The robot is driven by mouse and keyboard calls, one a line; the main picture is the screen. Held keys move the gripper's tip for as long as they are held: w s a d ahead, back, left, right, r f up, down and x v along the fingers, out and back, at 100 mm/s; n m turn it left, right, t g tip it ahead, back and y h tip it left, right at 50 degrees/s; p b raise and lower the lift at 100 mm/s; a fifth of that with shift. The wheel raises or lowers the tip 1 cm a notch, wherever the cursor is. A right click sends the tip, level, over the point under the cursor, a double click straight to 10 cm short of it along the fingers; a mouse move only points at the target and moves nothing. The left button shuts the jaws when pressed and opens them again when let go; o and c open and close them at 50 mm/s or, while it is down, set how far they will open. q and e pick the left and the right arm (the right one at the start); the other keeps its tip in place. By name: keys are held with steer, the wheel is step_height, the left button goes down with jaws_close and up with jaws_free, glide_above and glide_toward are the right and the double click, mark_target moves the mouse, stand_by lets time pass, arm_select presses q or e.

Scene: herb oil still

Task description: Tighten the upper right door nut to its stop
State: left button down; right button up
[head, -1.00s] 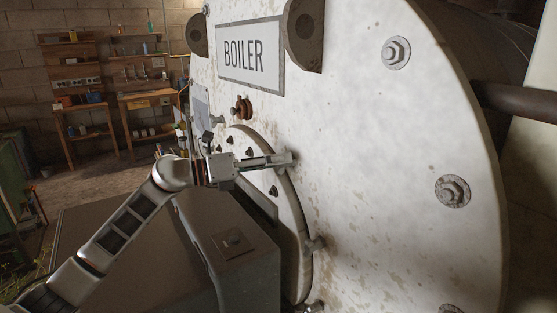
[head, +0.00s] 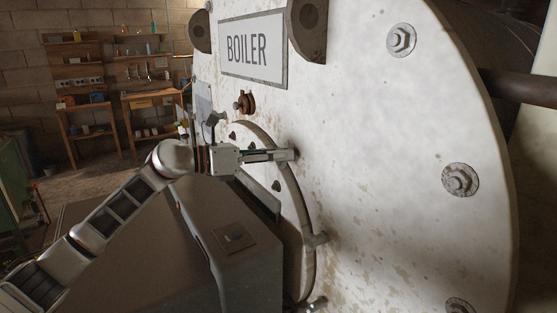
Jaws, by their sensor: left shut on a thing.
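The pale round door (head: 294,195) sits low on the boiler's white front. My left gripper (head: 284,155) is at the door's upper right edge, its fingers pointing right. It is shut on the upper right door nut, which its fingertips mostly hide. I cannot tell how far that nut is from its stop. My right gripper is not in view.
The boiler plate (head: 370,170) carries large bolts (head: 460,180) at right and a BOILER sign (head: 253,50) above. A grey box (head: 235,250) stands close below my left arm. Wooden shelves (head: 150,100) are far back at left.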

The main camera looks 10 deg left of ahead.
arm_select(q)
steer(key=shift+m, duration=0.6)
steer(key=shift+d+m+b, duration=0.1)
steer(key=shift+m+b, duration=0.2)
steer(key=shift+b, duration=0.05)
steer(key=shift+s+d+m+y+b, duration=0.15)
steer(key=shift+m+y+b, duration=0.35)
steer(key=shift+m, duration=0.7)
steer(key=m+y, duration=0.1)
steer(key=m, duration=0.1)
steer(key=shift+s+d+m, duration=0.1)
steer(key=shift+m, duration=0.3)
steer(key=shift+s+m+t+b, duration=0.1)
steer(key=shift+m+t+b, duration=0.2)
steer(key=shift+m+b, duration=0.35)
steer(key=shift+m+y, duration=0.25)
steer(key=shift+y, duration=0.05)
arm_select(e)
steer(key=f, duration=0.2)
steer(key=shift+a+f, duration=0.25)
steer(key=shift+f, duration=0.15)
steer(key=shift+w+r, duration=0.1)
